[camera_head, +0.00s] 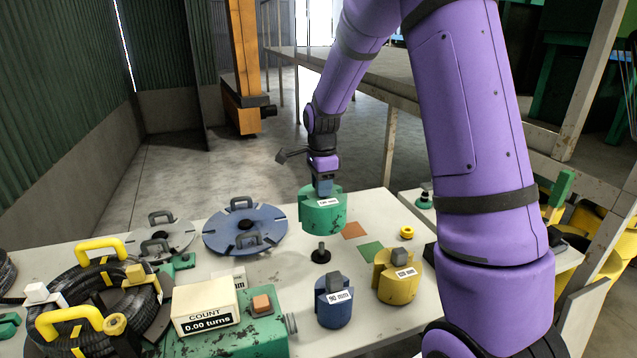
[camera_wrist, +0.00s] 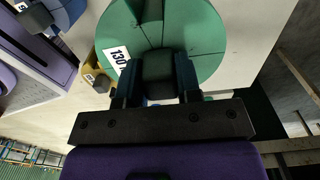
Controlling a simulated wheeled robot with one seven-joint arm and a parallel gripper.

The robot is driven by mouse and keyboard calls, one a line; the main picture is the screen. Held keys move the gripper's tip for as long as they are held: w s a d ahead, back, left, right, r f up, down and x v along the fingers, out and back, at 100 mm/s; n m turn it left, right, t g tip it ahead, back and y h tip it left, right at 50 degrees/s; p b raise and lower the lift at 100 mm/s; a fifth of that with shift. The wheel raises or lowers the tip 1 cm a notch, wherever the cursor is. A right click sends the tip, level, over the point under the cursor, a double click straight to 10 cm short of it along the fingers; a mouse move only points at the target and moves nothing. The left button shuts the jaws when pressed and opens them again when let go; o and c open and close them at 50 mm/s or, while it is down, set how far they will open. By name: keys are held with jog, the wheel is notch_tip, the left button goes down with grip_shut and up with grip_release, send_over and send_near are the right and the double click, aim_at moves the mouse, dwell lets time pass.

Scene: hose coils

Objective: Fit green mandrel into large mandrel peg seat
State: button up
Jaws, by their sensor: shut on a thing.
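The green mandrel (camera_head: 318,216) is a wide green cylinder with a white size label on its side. My gripper (camera_head: 323,188) is shut on the dark knob on its top and holds it upright, apparently above the table. In the wrist view the green mandrel (camera_wrist: 203,38) fills the top middle, with the fingers of my gripper (camera_wrist: 158,72) on either side of the knob. A short black peg on a round base (camera_head: 320,253) stands on the table just below and in front of the mandrel. Whether this is the large mandrel peg seat I cannot tell.
A blue mandrel (camera_head: 334,308) and a yellow mandrel (camera_head: 392,284) stand in front. A blue disc (camera_head: 222,232) and a grey disc (camera_head: 145,246) lie left. A counter box (camera_head: 207,305), green machine (camera_head: 262,335) and hose coil (camera_head: 75,290) crowd the front left.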

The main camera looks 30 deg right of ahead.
jog(key=shift+a, duration=0.15)
notch_tip(320, 180, down, 6)
dwell(1.2)
jog(key=shift+f, duration=3.15)
dwell(0.7)
jog(key=o, duration=1.3)
jog(key=shift+o, duration=0.2)
jog(key=shift+r, duration=2)
